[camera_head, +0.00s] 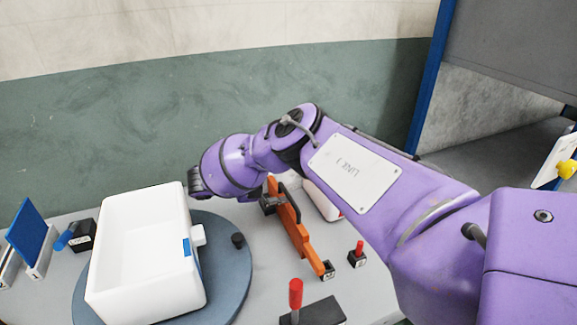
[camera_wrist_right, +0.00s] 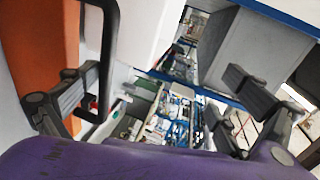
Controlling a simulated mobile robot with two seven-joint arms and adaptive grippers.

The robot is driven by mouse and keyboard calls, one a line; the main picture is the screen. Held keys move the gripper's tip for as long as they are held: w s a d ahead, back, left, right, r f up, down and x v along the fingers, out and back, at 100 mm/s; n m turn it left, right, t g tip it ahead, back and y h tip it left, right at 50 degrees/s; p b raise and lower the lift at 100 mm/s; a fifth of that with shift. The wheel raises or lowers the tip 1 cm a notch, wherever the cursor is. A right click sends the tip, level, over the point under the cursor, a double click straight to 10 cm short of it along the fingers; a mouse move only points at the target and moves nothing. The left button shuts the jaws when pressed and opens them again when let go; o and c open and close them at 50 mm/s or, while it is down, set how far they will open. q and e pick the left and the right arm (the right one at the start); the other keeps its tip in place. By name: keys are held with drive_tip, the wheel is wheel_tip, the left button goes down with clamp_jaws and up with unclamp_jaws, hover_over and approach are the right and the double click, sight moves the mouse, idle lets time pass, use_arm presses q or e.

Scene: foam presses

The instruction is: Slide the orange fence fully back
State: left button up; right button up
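The orange fence (camera_head: 290,222) is a long upright bar on the grey table, running from beneath my right wrist toward the front. Its far end is partly hidden by my arm. In the right wrist view the fence (camera_wrist_right: 30,45) fills the upper left edge. A black loop handle (camera_wrist_right: 108,60) hangs beside it, close to the left finger. My right gripper (camera_wrist_right: 165,88) is open, its two fingers wide apart with nothing seen between them. In the head view, dark gripper parts (camera_head: 268,203) show beside the far part of the fence; contact cannot be told. My left gripper is not in view.
A white open box (camera_head: 150,250) stands on a round blue-grey turntable (camera_head: 235,265) left of the fence. A white block (camera_head: 328,205) is behind the fence. Red-topped levers (camera_head: 296,293) (camera_head: 359,247) stand near its front end. A blue panel (camera_head: 33,235) is far left.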

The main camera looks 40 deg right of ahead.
drive_tip(key=shift+w+a+r, duration=0.2)
drive_tip(key=shift+a+r, duration=0.45)
drive_tip(key=shift+w+a+r, duration=0.2)
drive_tip(key=shift+a+r, duration=0.4)
drive_tip(key=shift+r, duration=0.05)
drive_tip(key=shift+v, duration=1.55)
drive_tip(key=shift+c, duration=0.2)
drive_tip(key=a, duration=0.2)
drive_tip(key=s+a+r, duration=0.1)
drive_tip(key=shift+a, duration=0.2)
drive_tip(key=c, duration=1.5)
drive_tip(key=shift+w+a+f, duration=0.15)
drive_tip(key=shift+w+f, duration=0.15)
drive_tip(key=shift+f, duration=0.35)
